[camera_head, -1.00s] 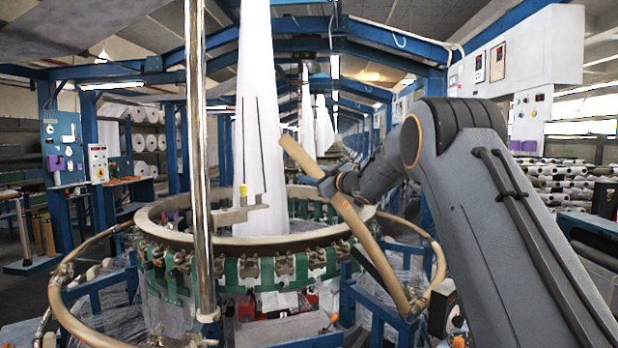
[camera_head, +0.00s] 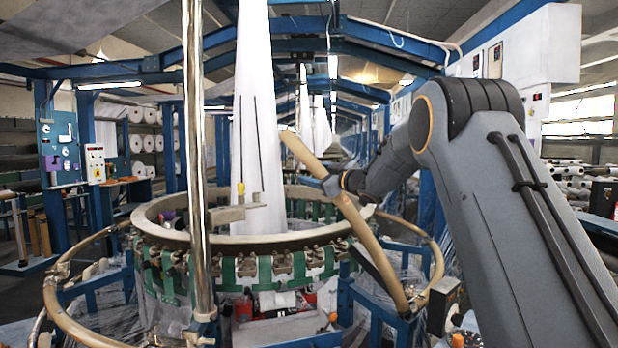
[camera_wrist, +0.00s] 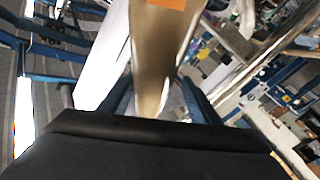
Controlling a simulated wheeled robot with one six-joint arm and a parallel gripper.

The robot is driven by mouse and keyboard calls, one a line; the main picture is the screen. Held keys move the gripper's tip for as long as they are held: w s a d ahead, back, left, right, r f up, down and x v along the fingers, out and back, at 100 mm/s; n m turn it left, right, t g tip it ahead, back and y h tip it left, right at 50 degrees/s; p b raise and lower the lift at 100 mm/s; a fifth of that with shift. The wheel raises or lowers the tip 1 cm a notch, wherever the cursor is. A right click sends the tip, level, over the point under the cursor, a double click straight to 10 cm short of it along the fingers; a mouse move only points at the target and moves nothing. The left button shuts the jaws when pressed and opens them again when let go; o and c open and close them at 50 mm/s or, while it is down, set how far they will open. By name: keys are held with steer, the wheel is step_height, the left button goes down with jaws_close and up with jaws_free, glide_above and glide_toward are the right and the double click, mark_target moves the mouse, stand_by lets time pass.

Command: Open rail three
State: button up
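A tan curved rail (camera_head: 361,226) stands steeply tilted at the right of the loom ring in the head view. Its upper end is free in the air and its lower end is near the blue frame at the ring's right. My gripper (camera_head: 331,187) is at the rail's upper half, with a blue finger across it. In the wrist view the rail (camera_wrist: 152,85) runs between the two blue fingers of my gripper (camera_wrist: 157,105), which look closed around it. The exact contact is partly hidden by the dark wrist body.
The loom's round ring (camera_head: 165,222) with green straps fills the middle. A shiny upright post (camera_head: 196,150) stands in front of it. Another curved tan rail (camera_head: 58,296) lies low at the left. A blue frame (camera_head: 375,308) stands under the tilted rail.

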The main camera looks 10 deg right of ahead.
mark_target(321, 174)
steer(key=shift+b+v, duration=1)
steer(key=shift+v, duration=1.6)
steer(key=v, duration=0.9)
steer(key=shift+p, duration=0.45)
